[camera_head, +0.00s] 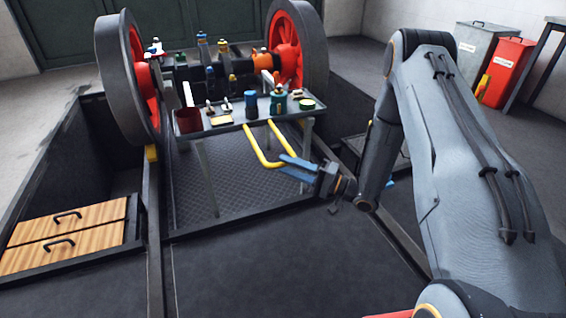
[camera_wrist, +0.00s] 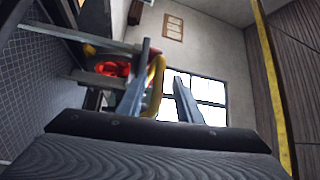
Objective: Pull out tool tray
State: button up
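The tool tray (camera_head: 222,128) is a dark metal tray on thin grey legs, with cans, bottles and small tools on it. A yellow loop handle (camera_head: 249,146) reaches out from its near side and hangs toward me. My gripper (camera_head: 284,164) is at the handle's right end, with its two blue-grey fingers apart. In the wrist view, the fingers (camera_wrist: 160,76) are spread, and the yellow handle (camera_wrist: 156,88) shows in the gap close to the left finger. I cannot tell whether they touch. Nothing is clamped.
Large red-spoked wheels (camera_head: 287,45) stand behind the tray. A grey bin (camera_head: 483,50) and a red bin (camera_head: 506,70) stand at the back right. Dark floor (camera_head: 270,275) in front of the tray is clear.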

jog(key=p+v, duration=0.1)
jog(key=v, duration=0.4)
jog(key=shift+s+d, duration=0.2)
jog(key=shift+d, duration=0.1)
